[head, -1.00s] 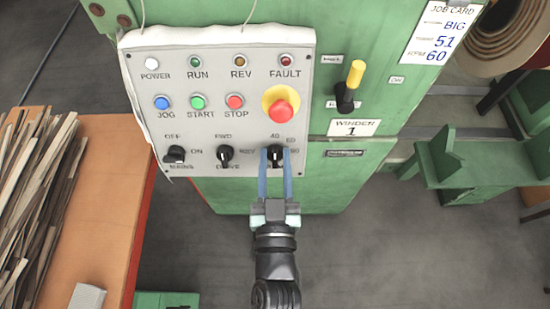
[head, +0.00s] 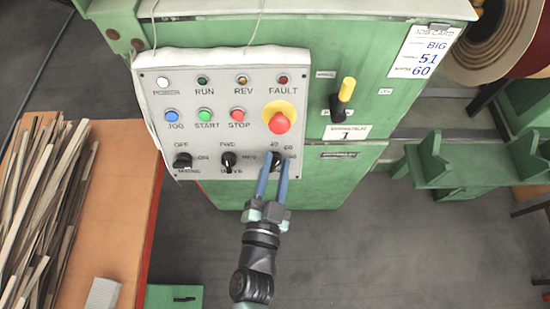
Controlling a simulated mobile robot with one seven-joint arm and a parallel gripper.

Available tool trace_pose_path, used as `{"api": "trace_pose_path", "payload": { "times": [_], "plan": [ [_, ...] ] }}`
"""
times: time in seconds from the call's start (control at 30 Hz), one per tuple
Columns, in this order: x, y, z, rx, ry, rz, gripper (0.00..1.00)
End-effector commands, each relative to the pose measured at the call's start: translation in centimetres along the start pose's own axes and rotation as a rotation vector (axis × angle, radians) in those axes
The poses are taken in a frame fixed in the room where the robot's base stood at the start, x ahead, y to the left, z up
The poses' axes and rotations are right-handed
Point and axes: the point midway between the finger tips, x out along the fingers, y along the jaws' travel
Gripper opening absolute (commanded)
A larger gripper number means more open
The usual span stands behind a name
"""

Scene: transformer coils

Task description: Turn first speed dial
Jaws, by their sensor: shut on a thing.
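The speed dial is a black knob (head: 276,160) at the lower right of the light grey control panel (head: 215,97). Numbers 40, 60 and 80 are printed around it. My gripper (head: 275,166) has two long blue fingers reaching up to the panel, one on each side of the knob, and is shut on it. The fingers hide part of the knob, so its exact pointer direction is hard to tell. The job card (head: 424,52) at the upper right reads BIG, 51 and 60. A WINDER 1 plate (head: 347,133) is right of the panel.
Two other black knobs, MAINS (head: 182,160) and DRIVE (head: 228,161), sit left of the dial. The red emergency stop button (head: 279,122) is just above it. A yellow-topped lever (head: 346,92) stands to the right. An orange table (head: 110,210) with wooden strips is at left.

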Motion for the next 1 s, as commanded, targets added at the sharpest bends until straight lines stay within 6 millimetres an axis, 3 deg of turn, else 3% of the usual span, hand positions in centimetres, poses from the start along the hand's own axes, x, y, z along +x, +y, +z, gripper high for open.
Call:
{"api": "trace_pose_path", "payload": {
  "times": [0.4, 1.0],
  "plan": [
    [0.01, 0.04, -0.18, 0.207, 0.001, 0.084, 0.0],
    [-0.01, 0.12, 0.07, 0.245, -0.001, 0.098, 0.0]
  ]
}}
